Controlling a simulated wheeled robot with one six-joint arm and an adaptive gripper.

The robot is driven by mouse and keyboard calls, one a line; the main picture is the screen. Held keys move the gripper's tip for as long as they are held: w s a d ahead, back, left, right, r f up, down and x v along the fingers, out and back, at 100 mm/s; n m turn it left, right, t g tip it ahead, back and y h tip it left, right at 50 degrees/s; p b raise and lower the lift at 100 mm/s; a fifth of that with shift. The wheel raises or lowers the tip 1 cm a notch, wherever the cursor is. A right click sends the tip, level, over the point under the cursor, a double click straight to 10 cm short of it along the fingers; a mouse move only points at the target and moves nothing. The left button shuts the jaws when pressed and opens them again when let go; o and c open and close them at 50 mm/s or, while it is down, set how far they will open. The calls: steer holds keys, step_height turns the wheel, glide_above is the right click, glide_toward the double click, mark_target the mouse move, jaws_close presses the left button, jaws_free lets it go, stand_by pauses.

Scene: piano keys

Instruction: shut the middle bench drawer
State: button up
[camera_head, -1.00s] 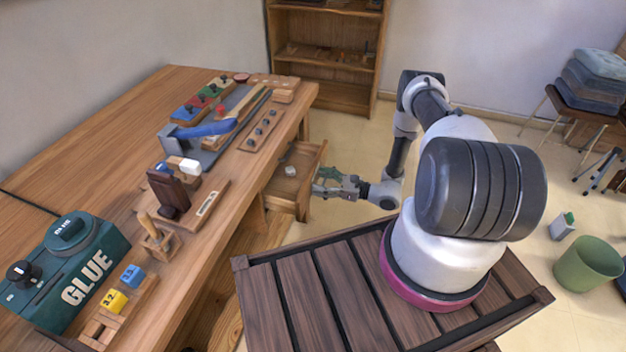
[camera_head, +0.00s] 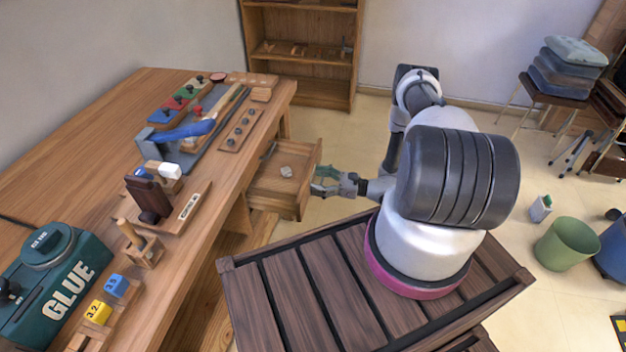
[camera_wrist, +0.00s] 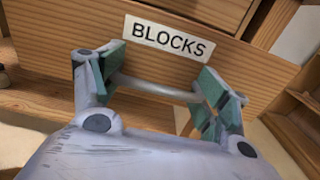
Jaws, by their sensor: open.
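A wooden bench drawer (camera_head: 268,192) stands pulled out from the bench's right side, with a small pale object (camera_head: 287,172) inside. In the wrist view its front (camera_wrist: 60,45) carries a white label reading "BLOCKS" (camera_wrist: 168,38) and a grey bar handle (camera_wrist: 155,89). My gripper (camera_head: 320,180) is at the outer side of the drawer front. In the wrist view my gripper (camera_wrist: 158,82) is open, its green-padded fingers at either end of the bar. I cannot tell whether they touch it. Other drawers cannot be made out in the head view.
The workbench (camera_head: 95,110) holds a teal glue machine (camera_head: 55,275), a blue-handled tool (camera_head: 185,131) and several blocks. A shelf (camera_head: 300,50) stands behind. A green bin (camera_head: 566,243) and stools are at the right. Floor is clear beyond the drawer.

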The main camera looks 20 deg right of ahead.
steer(key=shift+o, duration=0.3)
steer(key=shift+v, duration=1.95)
steer(key=shift+f, duration=0.1)
